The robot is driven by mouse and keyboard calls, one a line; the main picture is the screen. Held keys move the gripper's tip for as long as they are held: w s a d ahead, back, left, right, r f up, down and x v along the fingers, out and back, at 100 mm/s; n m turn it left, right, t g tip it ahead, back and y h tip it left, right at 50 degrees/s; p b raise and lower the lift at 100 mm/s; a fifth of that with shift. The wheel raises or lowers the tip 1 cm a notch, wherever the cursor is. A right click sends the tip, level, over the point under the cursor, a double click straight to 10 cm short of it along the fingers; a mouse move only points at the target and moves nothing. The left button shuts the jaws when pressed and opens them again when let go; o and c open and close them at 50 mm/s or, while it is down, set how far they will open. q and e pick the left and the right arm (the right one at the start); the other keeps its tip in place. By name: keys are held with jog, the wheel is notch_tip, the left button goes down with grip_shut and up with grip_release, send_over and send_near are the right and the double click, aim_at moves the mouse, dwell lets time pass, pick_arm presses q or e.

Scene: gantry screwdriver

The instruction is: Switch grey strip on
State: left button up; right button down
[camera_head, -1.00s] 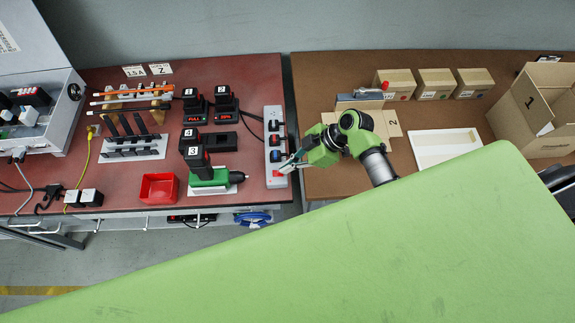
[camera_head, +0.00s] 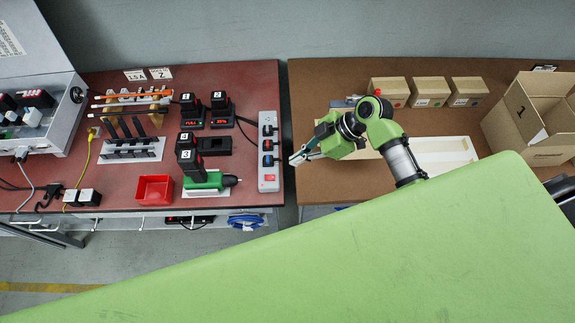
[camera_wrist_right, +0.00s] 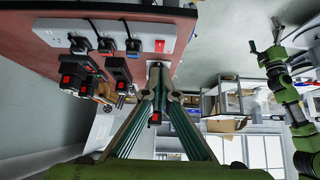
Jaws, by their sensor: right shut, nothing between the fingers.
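The grey power strip (camera_head: 269,200) lies upright in the picture along the right edge of the red table, with several black plugs in it. Its red switch (camera_head: 268,178) is at the near end and is uncovered. The strip (camera_wrist_right: 60,27) and red switch (camera_wrist_right: 160,46) also show in the right wrist view. I cannot tell the switch's position. My right gripper (camera_head: 296,160) is shut and empty, just right of the strip and apart from it. Its fingertips (camera_wrist_right: 156,68) meet in the wrist view. A green arm at the wrist view's right seems mine; its gripper (camera_wrist_right: 255,50) is too small to read.
A green drill (camera_head: 208,181) and red bin (camera_head: 155,189) sit left of the strip. Battery chargers (camera_head: 220,112) stand behind them. A gap separates the red table from the brown table (camera_head: 310,90), which bears small boxes (camera_head: 430,90), a white tray and an open carton (camera_head: 550,145).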

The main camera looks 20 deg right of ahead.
pick_arm(q)
jog(key=shift+w+a+f+b, duration=0.2)
jog(key=shift+f, duration=0.2)
jog(key=shift+w+a+f+b, duration=0.15)
jog(key=shift+a+f+b, duration=0.05)
jog(key=shift+f, duration=0.15)
pick_arm(e)
jog(key=shift+v, duration=1.9)
jog(key=shift+d+f, duration=0.15)
jog(key=shift+d, duration=0.05)
